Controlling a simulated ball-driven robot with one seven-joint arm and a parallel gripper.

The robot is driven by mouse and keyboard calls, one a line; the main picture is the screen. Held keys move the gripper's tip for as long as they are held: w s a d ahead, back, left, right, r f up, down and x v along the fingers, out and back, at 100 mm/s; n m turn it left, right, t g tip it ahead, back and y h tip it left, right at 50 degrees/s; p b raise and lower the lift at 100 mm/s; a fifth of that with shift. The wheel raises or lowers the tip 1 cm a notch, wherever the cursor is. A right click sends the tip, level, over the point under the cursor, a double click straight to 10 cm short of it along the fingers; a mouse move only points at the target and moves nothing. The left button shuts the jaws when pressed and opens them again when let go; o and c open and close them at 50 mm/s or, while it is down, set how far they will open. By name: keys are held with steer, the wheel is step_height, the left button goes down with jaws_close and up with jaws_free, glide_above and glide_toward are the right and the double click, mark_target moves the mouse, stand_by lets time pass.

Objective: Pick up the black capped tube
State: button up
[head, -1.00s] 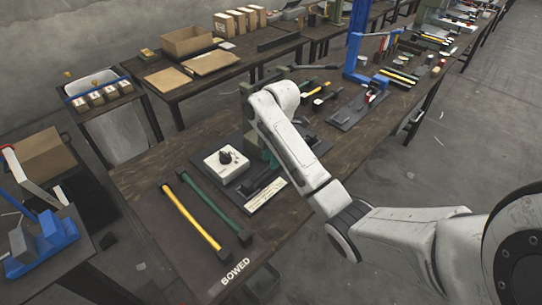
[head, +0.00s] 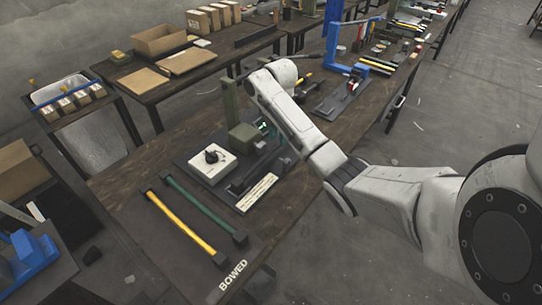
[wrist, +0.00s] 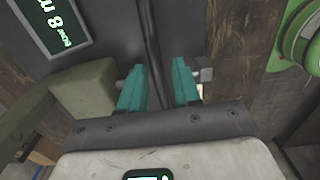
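Nearer, a yellow tube (head: 181,222) and a dark green tube (head: 203,205), both with black ends, lie on a dark mat, apart from my gripper.
The green press (head: 242,136) stands close to my gripper; its block (wrist: 85,90) is left of the fingers in the wrist view. A white box with a black knob (head: 212,164) sits in front. A blue press (head: 333,45) stands farther back. The wooden table's left end (head: 120,180) is clear.

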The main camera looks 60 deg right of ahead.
mark_target(277, 146)
steer(key=shift+a+f, duration=0.2)
steer(key=shift+f, duration=2.1)
jaws_close()
